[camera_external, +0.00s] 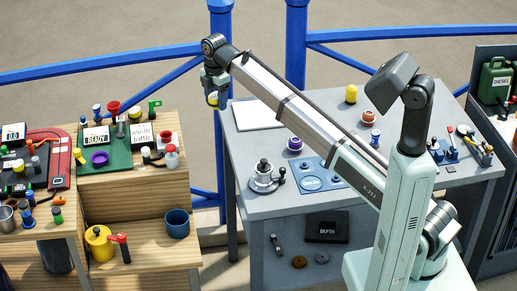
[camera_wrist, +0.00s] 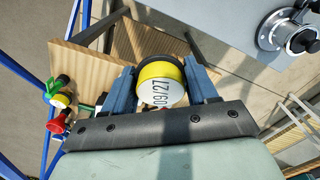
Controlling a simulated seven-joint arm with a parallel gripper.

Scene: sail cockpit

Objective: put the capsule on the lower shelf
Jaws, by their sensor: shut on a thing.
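My gripper (camera_external: 213,92) hangs at the end of the raised arm, above the gap between the wooden bench and the grey table. It is shut on the capsule (camera_wrist: 160,88), a round yellow piece with a black rim and a white label reading 09/27. The capsule shows as a small yellow patch (camera_external: 213,99) under the fingers in the external view. The lower shelf (camera_external: 150,262) is the wooden step at the front of the left bench. It holds a yellow pot (camera_external: 98,243) and a blue cup (camera_external: 177,223).
A red-handled part (camera_external: 120,242) stands beside the yellow pot. The grey table (camera_external: 230,150) holds a winch (camera_external: 264,177). Blue railings (camera_external: 297,50) run behind.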

